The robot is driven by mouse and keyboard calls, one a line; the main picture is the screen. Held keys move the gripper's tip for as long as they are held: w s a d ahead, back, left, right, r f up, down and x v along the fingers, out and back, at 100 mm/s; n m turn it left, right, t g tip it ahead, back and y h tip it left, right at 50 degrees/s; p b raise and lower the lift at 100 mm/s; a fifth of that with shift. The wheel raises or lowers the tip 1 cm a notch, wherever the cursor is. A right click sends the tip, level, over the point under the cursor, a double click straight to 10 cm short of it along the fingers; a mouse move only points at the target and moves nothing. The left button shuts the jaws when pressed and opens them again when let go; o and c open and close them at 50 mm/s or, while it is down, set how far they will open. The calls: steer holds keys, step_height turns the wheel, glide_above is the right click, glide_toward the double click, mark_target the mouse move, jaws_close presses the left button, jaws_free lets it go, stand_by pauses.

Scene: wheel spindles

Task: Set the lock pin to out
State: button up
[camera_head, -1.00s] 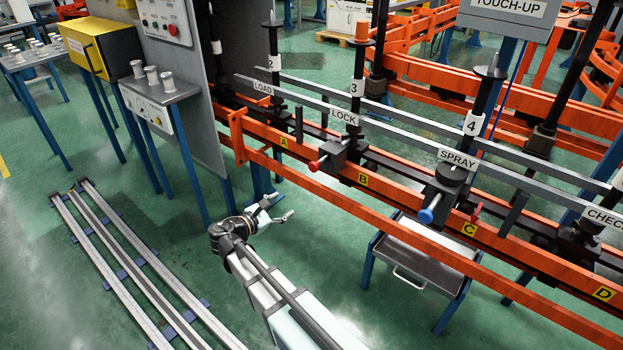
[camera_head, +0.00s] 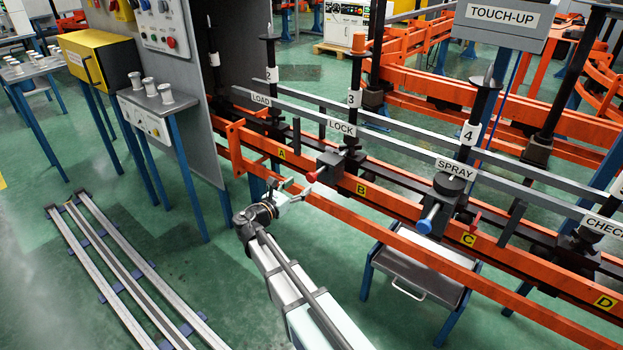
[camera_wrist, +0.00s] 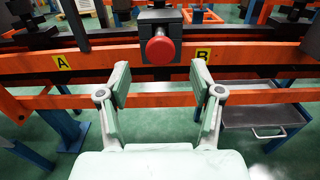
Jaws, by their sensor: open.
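The lock pin has a red round knob (camera_head: 312,176) on a dark block (camera_head: 330,163) at the LOCK station, between labels A and B on the orange rail. In the wrist view the red knob (camera_wrist: 160,46) faces me, in front of its dark block (camera_wrist: 158,18), above and beyond my fingertips. My gripper (camera_head: 291,190) is open and empty, short of the knob and a little below it in the head view. In the wrist view its two pale fingers (camera_wrist: 160,82) stand apart on either side of the knob's line.
A lower orange bar (camera_wrist: 180,101) crosses in front of the main rail (camera_head: 400,203), close to my fingers. A blue-handled unit (camera_head: 428,222) stands at SPRAY on the right. A grey tray table (camera_head: 415,272) stands below.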

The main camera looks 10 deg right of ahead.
mark_target(310, 178)
steer(key=x, duration=0.7)
steer(key=shift+w+d+b, duration=0.1)
steer(key=shift+d+b, duration=0.05)
steer(key=shift+b, duration=0.15)
jaws_close()
